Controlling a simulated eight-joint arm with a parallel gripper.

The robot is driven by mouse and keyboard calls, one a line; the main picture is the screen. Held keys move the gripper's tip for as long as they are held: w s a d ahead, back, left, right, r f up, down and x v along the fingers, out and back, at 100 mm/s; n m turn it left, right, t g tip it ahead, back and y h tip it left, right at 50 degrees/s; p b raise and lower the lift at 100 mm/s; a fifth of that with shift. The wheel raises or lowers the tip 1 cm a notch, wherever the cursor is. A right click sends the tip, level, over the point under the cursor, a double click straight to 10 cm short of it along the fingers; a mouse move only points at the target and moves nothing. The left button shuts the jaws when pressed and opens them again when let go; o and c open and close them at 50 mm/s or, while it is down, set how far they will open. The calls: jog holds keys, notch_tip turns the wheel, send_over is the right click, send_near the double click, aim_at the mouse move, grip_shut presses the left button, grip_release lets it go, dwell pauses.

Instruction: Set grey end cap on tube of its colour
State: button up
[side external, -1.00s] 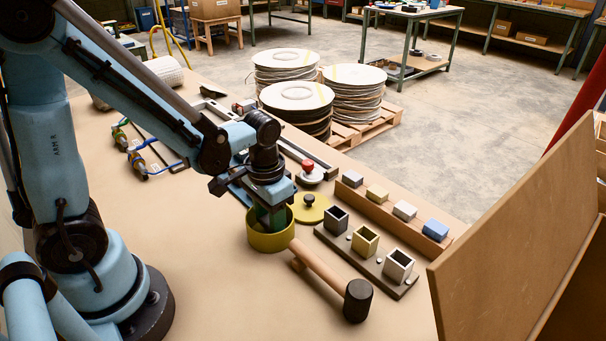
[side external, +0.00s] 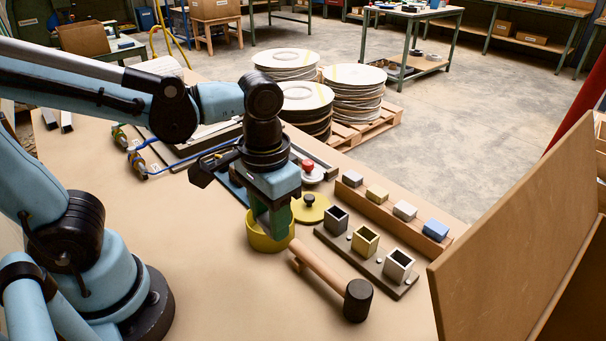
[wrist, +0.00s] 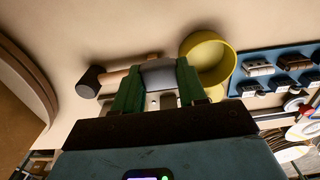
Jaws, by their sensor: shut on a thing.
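My gripper (side external: 272,226) has green fingers and points down over the yellow open tin (side external: 256,240). In the wrist view the fingers (wrist: 159,78) are shut on a small grey block, the grey end cap (wrist: 160,73). In the side view the fingers hide it. Right of the gripper a dark base (side external: 331,240) holds three upright, open square tubes: a dark grey tube (side external: 336,219), a cream-yellow tube (side external: 365,241) and a whitish tube (side external: 399,265). The gripper is apart from the tubes.
A wooden mallet (side external: 357,300) lies between tin and tubes. Behind the tubes, a wooden rack (side external: 389,217) holds several coloured blocks. A yellow lid (side external: 312,212) lies behind the tin. A tall brown board (side external: 515,245) stands at the right.

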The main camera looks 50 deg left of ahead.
jog(key=shift+w+d+f, duration=0.1)
jog(key=shift+w+f, duration=0.35)
jog(key=shift+w, duration=2.05)
jog(key=shift+w+d+f, duration=0.1)
jog(key=shift+w+f, duration=0.4)
jog(key=shift+w, duration=1.95)
jog(key=shift+w+d+f, duration=0.1)
jog(key=shift+w+f, duration=0.35)
jog(key=shift+w, duration=2.05)
jog(key=shift+f, duration=0.85)
jog(key=o, duration=1.2)
